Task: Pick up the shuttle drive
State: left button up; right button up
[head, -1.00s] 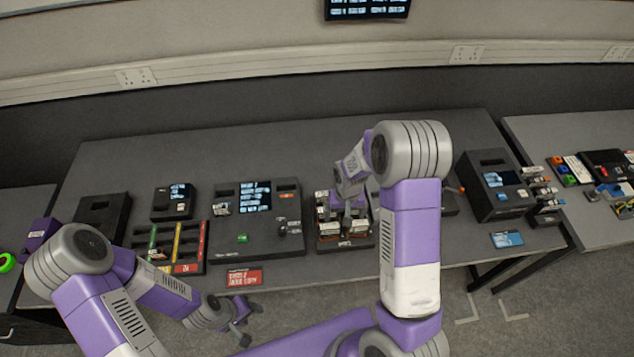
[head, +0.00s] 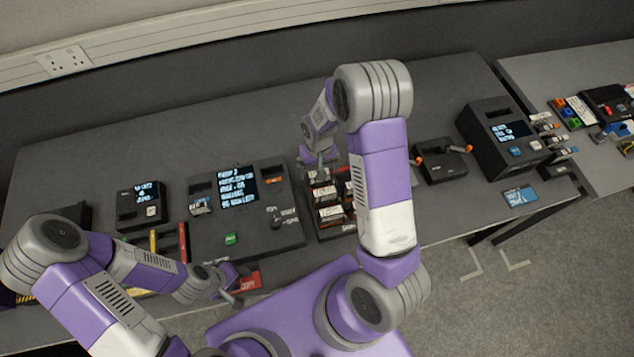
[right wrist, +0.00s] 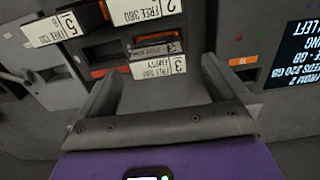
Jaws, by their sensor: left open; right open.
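A dark rack (head: 333,232) holds several drives with white labels (head: 329,213), partly hidden by my right arm. In the right wrist view, labels read "2", "3" and "5"; a dark drive with an orange edge (right wrist: 155,46) sits between labels 2 and 3. I cannot tell for certain which drive is the shuttle drive. My right gripper (right wrist: 163,66) is open and empty, its fingers either side of the label marked 3. In the head view it (head: 320,163) is at the rack's back left. My left gripper (head: 236,287) is open and empty near the front edge of the table.
A console (head: 268,235) with a lit screen stands left of the rack. A smaller device (head: 141,204) is further left. A black box with orange-tipped handles (head: 441,163) and another screen unit (head: 503,145) stand to the right. A blue card (head: 520,196) lies near the front edge.

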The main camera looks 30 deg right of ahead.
aim_at(319, 182)
jog(key=shift+s+f, duration=0.15)
jog(key=shift+f, duration=0.65)
notch_tip(319, 182, down, 6)
jog(key=shift+d+r, duration=0.1)
jog(key=shift+r, duration=0.05)
jog(key=c, duration=1.2)
